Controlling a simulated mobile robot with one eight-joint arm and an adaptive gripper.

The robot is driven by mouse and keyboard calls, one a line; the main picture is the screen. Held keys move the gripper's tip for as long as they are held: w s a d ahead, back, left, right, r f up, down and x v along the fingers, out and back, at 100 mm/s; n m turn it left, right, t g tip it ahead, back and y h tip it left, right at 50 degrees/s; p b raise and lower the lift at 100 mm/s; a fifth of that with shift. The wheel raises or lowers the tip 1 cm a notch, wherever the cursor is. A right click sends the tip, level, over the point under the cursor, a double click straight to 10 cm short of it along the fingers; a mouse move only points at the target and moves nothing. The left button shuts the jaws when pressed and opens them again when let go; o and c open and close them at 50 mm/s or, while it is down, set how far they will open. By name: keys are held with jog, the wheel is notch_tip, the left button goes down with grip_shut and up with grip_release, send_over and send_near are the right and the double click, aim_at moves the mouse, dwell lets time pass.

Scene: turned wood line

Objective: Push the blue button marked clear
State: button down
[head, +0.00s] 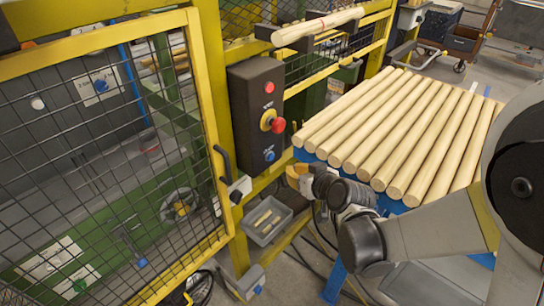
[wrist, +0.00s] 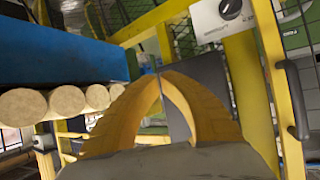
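The blue button (head: 269,156) is low on the front of a black control box (head: 257,115) fixed to a yellow post in the head view. Its lettering is too small to read. A red button (head: 269,87) and a red mushroom knob on a yellow ring (head: 272,121) sit above it. My gripper (head: 295,172) is just right of and below the box, apart from the blue button in the picture. In the wrist view its yellow fingers (wrist: 160,76) meet at the tips, with nothing seen between them. A dark panel (wrist: 210,72) shows behind them; no blue button is visible there.
Turned wood poles (head: 395,125) lie on a blue stand right of the box. A yellow mesh gate (head: 110,150) with a black handle (head: 223,162) is at left. A knob switch box (head: 240,188) and a grey bin (head: 267,220) are below the control box.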

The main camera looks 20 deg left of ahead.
jog(key=shift+w+a, duration=0.25)
jog(key=shift+a, duration=0.4)
jog(key=shift+w+a, duration=0.3)
jog(key=shift+a, duration=0.4)
jog(key=shift+w+a, duration=0.25)
jog(key=shift+a, duration=0.4)
jog(key=shift+w+a, duration=0.15)
jog(key=shift+a, duration=0.25)
jog(key=shift+w+a+b, duration=0.15)
jog(key=shift+a+b, duration=0.15)
jog(key=shift+b, duration=0.05)
dwell(0.5)
jog(key=shift+d, duration=0.1)
jog(key=shift+s+d, duration=0.3)
jog(key=shift+d, duration=0.3)
jog(key=shift+s+d+b, duration=0.15)
jog(key=shift+s+d, duration=0.15)
jog(key=shift+d, duration=0.5)
jog(key=shift+s+d+b, duration=0.2)
jog(key=shift+s+d, duration=0.15)
jog(key=shift+d, duration=0.4)
jog(key=shift+s+d+b, duration=0.15)
jog(key=shift+s+d, duration=0.15)
jog(key=shift+d, duration=0.5)
